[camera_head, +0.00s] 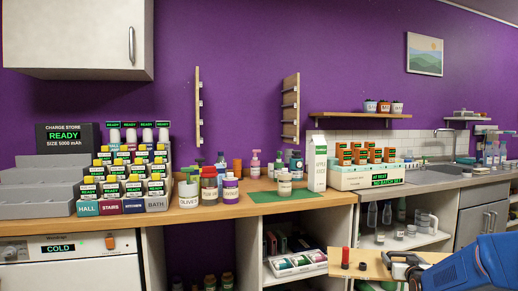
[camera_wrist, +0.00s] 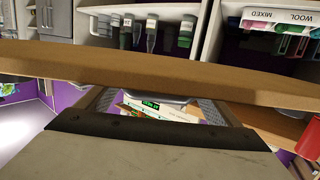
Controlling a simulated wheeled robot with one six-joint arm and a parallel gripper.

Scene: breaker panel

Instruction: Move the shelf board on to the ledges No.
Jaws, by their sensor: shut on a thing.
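The shelf board (camera_head: 371,270) is a light wooden plank, low at the right in the head view, in front of the open cupboards. A red cylinder (camera_head: 345,256) and a small dark item (camera_head: 362,266) appear on it. My gripper (camera_head: 398,262) is shut on the board's right part. In the wrist view the board (camera_wrist: 150,72) crosses the whole frame. Two wooden uprights with small ledges are on the purple wall: a left one (camera_head: 197,108) and a right one (camera_head: 290,108). The space between them is empty. Ledge numbers are not readable.
A crowded counter (camera_head: 250,207) runs below the uprights, with jars, bottles, a white carton (camera_head: 317,163) and a charging rack (camera_head: 125,180). A wall shelf (camera_head: 350,115) with cups is right of the uprights. A white cupboard (camera_head: 80,40) hangs upper left.

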